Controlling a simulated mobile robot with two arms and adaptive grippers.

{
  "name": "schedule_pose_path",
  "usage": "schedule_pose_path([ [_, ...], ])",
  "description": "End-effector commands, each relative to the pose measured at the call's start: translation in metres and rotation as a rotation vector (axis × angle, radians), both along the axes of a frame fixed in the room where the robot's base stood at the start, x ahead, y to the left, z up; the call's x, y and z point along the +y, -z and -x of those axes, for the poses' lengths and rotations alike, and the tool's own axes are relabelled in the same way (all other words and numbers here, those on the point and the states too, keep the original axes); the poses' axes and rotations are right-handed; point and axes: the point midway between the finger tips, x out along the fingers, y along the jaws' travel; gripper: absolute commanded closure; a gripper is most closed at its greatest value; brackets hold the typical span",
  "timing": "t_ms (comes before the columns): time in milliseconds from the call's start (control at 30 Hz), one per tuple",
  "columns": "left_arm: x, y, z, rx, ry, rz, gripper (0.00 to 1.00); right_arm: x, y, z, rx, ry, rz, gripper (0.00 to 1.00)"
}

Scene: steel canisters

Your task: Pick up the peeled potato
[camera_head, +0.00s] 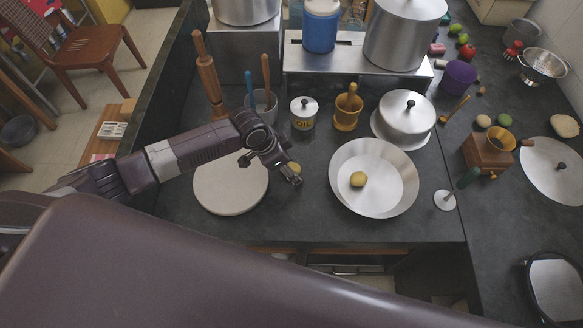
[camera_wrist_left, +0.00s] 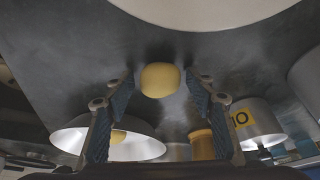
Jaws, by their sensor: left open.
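A pale yellow peeled potato (camera_wrist_left: 160,81) sits between and just past my left gripper's fingertips in the left wrist view. In the head view a small part of this potato (camera_head: 294,167) shows beside the fingers, on the dark counter between the round board and the pan. My left gripper (camera_head: 290,176) is open, one finger on each side of the potato, with no clear contact. It also shows in the left wrist view (camera_wrist_left: 159,90). A second yellow potato (camera_head: 358,179) lies in the wide metal pan (camera_head: 390,203). My right gripper is not in view.
A round pale board (camera_head: 230,200) lies under my left forearm. A yellow mortar (camera_head: 347,118), a small lidded canister (camera_head: 303,120) and a lidded pot (camera_head: 405,120) stand behind. A wooden grinder (camera_head: 485,152) stands right. The counter's front edge is close.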

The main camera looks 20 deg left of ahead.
Motion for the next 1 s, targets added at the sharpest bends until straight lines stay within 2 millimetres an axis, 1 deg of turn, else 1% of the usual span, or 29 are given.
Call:
schedule_pose_path([
  [233, -0.0001, 0.0012, -0.0002, 0.0, 0.0, 0.0, 0.51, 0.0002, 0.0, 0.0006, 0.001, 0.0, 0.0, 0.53],
  [600, 0.0001, 0.0008, -0.0003, -0.001, 0.0, -0.001, 0.91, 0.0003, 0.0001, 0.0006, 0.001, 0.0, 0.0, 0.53],
  [700, -0.0002, 0.0, -0.001, -0.002, 0.0, 0.001, 1.0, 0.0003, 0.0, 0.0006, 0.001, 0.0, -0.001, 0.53],
  [1000, -0.0002, -0.0027, -0.0014, -0.002, 0.0, 0.001, 1.0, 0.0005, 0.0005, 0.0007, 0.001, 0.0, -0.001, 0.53],
])
